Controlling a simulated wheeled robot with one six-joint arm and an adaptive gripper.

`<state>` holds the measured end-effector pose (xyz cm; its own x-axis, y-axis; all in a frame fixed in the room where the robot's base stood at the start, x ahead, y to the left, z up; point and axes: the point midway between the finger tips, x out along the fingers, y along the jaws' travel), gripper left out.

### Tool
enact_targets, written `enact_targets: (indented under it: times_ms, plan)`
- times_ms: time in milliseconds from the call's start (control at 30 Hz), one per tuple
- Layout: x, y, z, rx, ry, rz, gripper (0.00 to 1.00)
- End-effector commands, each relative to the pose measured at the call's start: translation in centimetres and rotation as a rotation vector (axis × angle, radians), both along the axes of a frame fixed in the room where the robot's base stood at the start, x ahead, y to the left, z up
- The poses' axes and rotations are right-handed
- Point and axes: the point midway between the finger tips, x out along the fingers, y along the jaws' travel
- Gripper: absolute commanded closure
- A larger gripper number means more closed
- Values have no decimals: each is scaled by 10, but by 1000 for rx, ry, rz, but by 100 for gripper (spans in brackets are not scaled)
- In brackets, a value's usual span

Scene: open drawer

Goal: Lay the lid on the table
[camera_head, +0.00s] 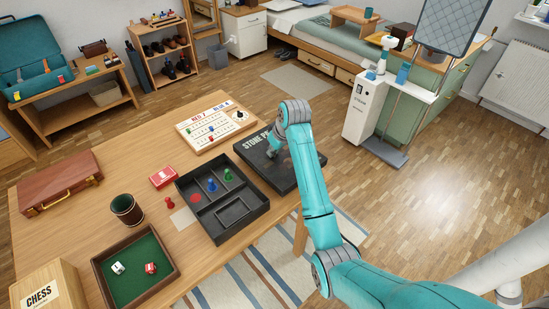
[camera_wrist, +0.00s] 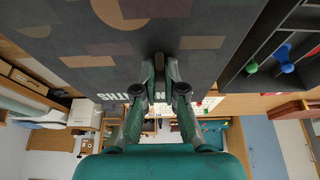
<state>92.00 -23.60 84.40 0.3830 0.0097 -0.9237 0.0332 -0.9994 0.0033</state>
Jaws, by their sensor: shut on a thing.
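The lid (camera_head: 275,172) is a flat dark panel with pale "STONE P…" lettering, partly hidden by my arm. It lies roughly level beside the right side of the open black game box (camera_head: 241,229), near the table's right edge. I cannot tell whether it touches the table (camera_head: 135,165). My gripper (camera_head: 274,147) is shut on the lid's edge near the lettering. In the wrist view, the fingers (camera_wrist: 160,72) close on the dark lid (camera_wrist: 130,45), which shows faded brown shapes. The box (camera_wrist: 262,55) holds blue, green and red pieces.
A red card box (camera_head: 163,177), dark cup (camera_head: 126,208), green dice tray (camera_head: 135,268), red pawn (camera_head: 170,203), brown case (camera_head: 60,184) and chess box (camera_head: 42,292) occupy the left and front.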

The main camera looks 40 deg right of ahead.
Motion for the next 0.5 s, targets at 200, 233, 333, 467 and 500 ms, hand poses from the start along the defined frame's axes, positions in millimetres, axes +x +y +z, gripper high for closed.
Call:
enact_targets:
  times_ms: [200,233,333,467,500]
  plan:
    - [-1,0,-23,1,3,-1,100]
    - [-1,0,-27,1,2,-1,100]
    - [0,0,-37,0,1,-1,100]
    - [0,0,-37,-1,-1,-1,100]
    - [0,0,-37,-1,-1,0,100]
